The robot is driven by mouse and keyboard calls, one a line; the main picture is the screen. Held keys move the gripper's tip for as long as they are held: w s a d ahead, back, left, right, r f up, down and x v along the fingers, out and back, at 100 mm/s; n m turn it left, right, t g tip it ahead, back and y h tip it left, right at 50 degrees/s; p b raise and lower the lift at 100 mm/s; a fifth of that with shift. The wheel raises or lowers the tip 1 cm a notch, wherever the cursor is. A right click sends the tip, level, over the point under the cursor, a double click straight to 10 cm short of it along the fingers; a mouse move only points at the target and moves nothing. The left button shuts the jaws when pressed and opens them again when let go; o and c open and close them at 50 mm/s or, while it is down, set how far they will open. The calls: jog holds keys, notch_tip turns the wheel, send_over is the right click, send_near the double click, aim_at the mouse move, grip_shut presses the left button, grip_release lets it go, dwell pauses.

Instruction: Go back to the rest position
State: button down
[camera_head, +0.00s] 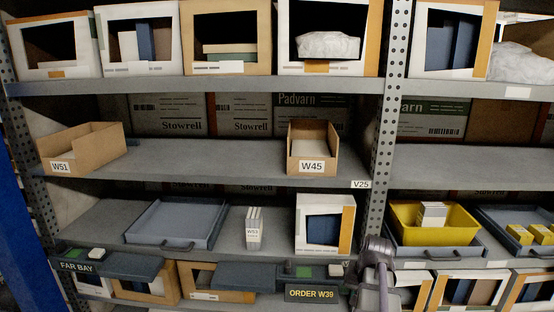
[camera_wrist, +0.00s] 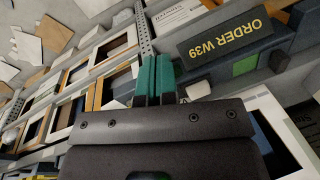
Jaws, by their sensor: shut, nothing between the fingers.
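My gripper (camera_wrist: 157,62) shows in the wrist view as two teal fingers side by side, shut with nothing between them. They point towards the rack, left of the dark "ORDER W39" sign (camera_wrist: 226,38). In the head view a grey part of my arm stands low, right of centre, in front of the rack upright. I cannot make out the fingers there. The same "ORDER W39" sign (camera_head: 311,294) hangs just left of that arm part.
Cardboard bins W51 (camera_head: 85,150) and W45 (camera_head: 313,150) stand on the middle shelf. Below are a grey tray (camera_head: 176,224), a small white W53 box (camera_head: 254,229) and a yellow bin (camera_head: 432,233). Dark ledges (camera_head: 110,263) jut out at the front. The middle shelf between the bins is clear.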

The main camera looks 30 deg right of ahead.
jog(key=w+a+r+n+g+h+p, duration=0.1)
jog(key=a+n, duration=0.8)
jog(key=a, duration=2.5)
jog(key=w+r+p, duration=0.2)
jog(key=w, duration=0.1)
jog(key=shift+a+r+n+g, duration=0.25)
jog(key=shift+r+n+g, duration=0.05)
jog(key=shift+r+g, duration=0.1)
